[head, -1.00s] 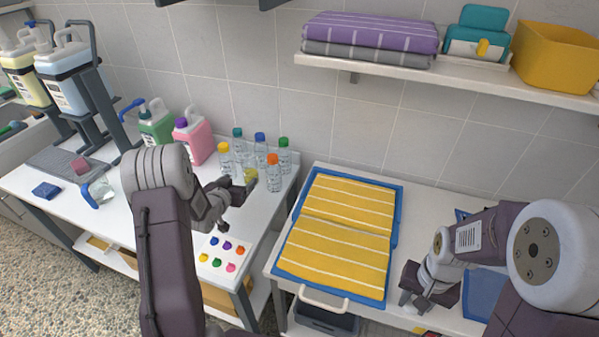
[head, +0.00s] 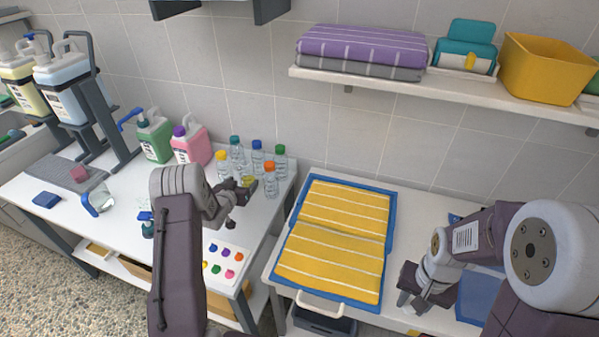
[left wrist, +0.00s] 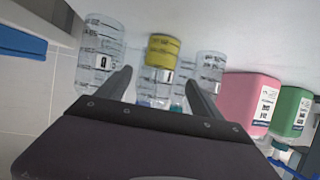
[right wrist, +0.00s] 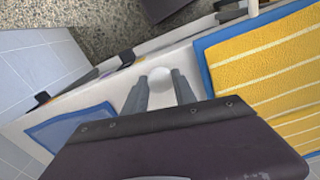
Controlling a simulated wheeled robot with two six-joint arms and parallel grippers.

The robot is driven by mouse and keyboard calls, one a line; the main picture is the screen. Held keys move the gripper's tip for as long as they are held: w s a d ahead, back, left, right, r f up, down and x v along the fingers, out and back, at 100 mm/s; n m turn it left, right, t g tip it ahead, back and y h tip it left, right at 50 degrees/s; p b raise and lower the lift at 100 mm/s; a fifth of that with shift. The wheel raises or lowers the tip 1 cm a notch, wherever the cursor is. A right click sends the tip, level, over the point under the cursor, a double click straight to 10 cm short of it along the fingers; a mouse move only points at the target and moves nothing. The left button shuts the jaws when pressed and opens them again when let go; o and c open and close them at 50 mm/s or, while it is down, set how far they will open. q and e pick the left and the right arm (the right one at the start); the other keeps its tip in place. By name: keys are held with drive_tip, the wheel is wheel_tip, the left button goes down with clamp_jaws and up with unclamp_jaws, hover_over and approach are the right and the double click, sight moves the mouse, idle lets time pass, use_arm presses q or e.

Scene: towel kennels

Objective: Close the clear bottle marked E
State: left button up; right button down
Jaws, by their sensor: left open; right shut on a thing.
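Several clear bottles stand grouped on the left table. Capped ones have yellow (head: 221,168), teal (head: 236,148), blue (head: 257,150), green (head: 280,155) and orange (head: 270,172) caps. Another clear bottle with yellow liquid (head: 249,183) is mostly hidden by my left gripper (head: 240,192). In the left wrist view this bottle (left wrist: 162,52) shows between the open fingers; its neck is hidden and I cannot read an E on it. My right gripper (head: 413,300), low at the right table's front, is shut on a round whitish thing (right wrist: 160,78), perhaps a cap.
A white sheet with coloured dots (head: 222,262) lies in front of the bottles. A pink jug (head: 192,145) and green jug (head: 154,140) stand behind. Yellow striped towels (head: 335,240) lie on a blue-edged tray on the right table. A shelf (head: 400,78) hangs above.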

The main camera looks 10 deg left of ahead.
sight(248, 177)
use_arm(q)
drive_tip(key=x, duration=0.5)
drive_tip(key=shift+w+d+r, duration=0.15)
drive_tip(key=shift+w, duration=0.1)
drive_tip(key=c, duration=1.4)
